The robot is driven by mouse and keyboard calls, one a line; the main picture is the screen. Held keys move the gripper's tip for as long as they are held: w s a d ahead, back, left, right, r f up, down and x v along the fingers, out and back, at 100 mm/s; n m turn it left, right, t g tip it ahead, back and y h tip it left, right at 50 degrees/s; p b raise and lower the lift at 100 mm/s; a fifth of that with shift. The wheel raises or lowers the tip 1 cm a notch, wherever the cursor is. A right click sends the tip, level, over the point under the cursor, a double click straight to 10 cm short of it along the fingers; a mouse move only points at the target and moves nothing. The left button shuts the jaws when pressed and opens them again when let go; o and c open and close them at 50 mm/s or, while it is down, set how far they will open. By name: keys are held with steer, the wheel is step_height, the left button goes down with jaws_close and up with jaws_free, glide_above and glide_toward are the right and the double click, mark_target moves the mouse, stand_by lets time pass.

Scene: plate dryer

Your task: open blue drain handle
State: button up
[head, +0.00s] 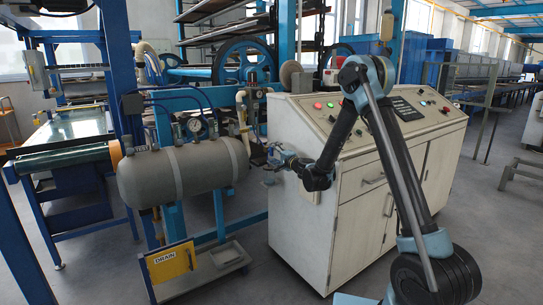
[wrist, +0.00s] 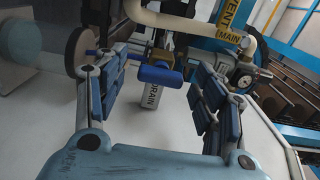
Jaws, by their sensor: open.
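A blue drain handle (wrist: 160,75) shows in the wrist view, lying crosswise on a brass-coloured fitting. A white tag reading DRAIN (wrist: 152,97) hangs just below it. My gripper (wrist: 162,66) is open, with one blue-padded finger left of the handle and the other right of it. The handle appears between and beyond the fingertips, with clear gaps on both sides. In the head view my gripper (head: 277,160) is between the grey tank and the white control cabinet. The handle is too small and covered to make out there.
The grey tank (head: 185,170) carries a pressure gauge (head: 194,125). A yellow DRAIN sign (head: 170,262) hangs below. The control cabinet (head: 315,225) stands close to my arm. Beige pipe (wrist: 190,20) and labels VENT and MAIN (wrist: 229,34) lie above the handle.

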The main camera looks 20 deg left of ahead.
steer(key=v, duration=0.9)
steer(key=shift+s+d, duration=0.2)
steer(key=s+d+r+n+g+h, duration=0.25)
steer(key=s+d+r, duration=0.2)
steer(key=d, duration=0.35)
steer(key=s+d+r+n+g+h, duration=0.1)
steer(key=s+d+r+n, duration=0.25)
steer(key=s+d, duration=0.35)
steer(key=s+d+f+g+h, duration=0.1)
steer(key=s+d+f+h, duration=0.2)
steer(key=s+d, duration=0.7)
steer(key=s+d+f+n+g+h, duration=0.1)
steer(key=s+d+f+h, duration=0.3)
steer(key=s+d, duration=0.6)
steer(key=s+d+f+g+h, duration=0.3)
steer(key=s+d+f, duration=0.3)
steer(key=s+d, duration=0.4)
steer(key=d, duration=0.3)
steer(key=shift+s+d+f+n+h, duration=0.2)
steer(key=shift+f+n+h, duration=0.05)
steer(key=shift+n+h, duration=0.1)
